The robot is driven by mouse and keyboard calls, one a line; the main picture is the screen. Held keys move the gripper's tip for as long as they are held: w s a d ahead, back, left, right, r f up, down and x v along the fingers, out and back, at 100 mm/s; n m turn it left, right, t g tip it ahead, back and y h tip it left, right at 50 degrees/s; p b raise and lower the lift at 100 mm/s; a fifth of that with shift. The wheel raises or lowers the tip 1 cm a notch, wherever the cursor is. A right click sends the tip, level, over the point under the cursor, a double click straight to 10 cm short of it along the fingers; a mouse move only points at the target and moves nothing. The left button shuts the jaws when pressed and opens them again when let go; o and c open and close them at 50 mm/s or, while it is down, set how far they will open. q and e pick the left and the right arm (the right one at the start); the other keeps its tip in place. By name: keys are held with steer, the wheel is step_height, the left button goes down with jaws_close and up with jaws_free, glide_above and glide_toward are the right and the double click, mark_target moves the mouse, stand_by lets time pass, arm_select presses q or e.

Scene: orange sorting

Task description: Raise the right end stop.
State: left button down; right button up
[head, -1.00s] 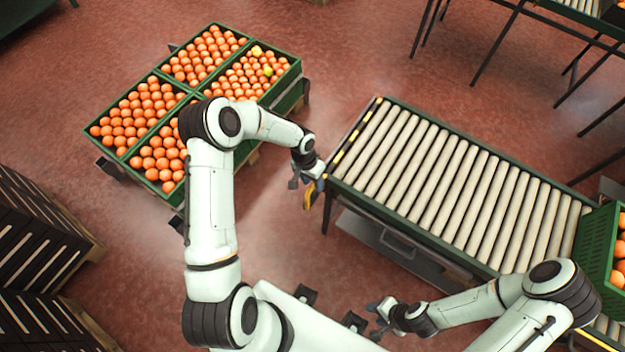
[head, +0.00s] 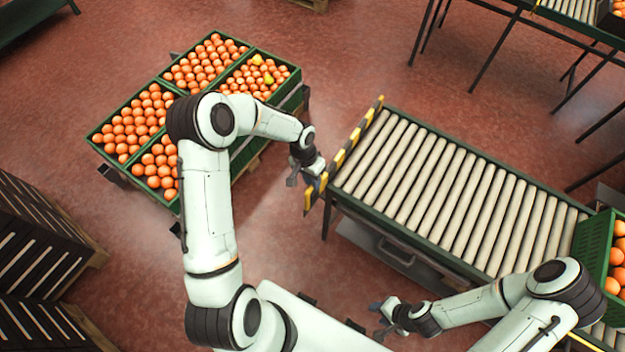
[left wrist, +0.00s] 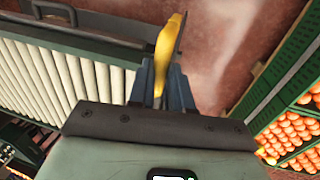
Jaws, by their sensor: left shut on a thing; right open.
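A yellow-and-black striped end stop (head: 339,158) stands up along the left end of the roller conveyor (head: 440,180) in the head view, its bar above the rollers. My left gripper (head: 305,181) is at the bar's near end, off the conveyor's corner. In the left wrist view, its fingers (left wrist: 162,88) are shut on the yellow handle (left wrist: 170,42) of the end stop. My fingers hide part of the handle. My right gripper (head: 379,319) is open and empty, in front of the conveyor and apart from it.
Green crates of oranges (head: 90,138) stand on a pallet left of the conveyor. Another green crate (head: 592,245) with oranges sits at the conveyor's right. Dark stacked crates (head: 40,220) stand at the far left. Red floor is clear between the pallet and the conveyor.

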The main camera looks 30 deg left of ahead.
arm_select(q)
steer(key=shift+w+r, duration=0.15)
steer(key=shift+r, duration=0.1)
steer(key=c, duration=1.1)
jaws_free()
steer(key=shift+r, duration=0.1)
steer(key=shift+o, duration=0.2)
step_height(320, 180, up, 13)
steer(key=a, duration=0.2)
steer(key=shift+a, duration=0.25)
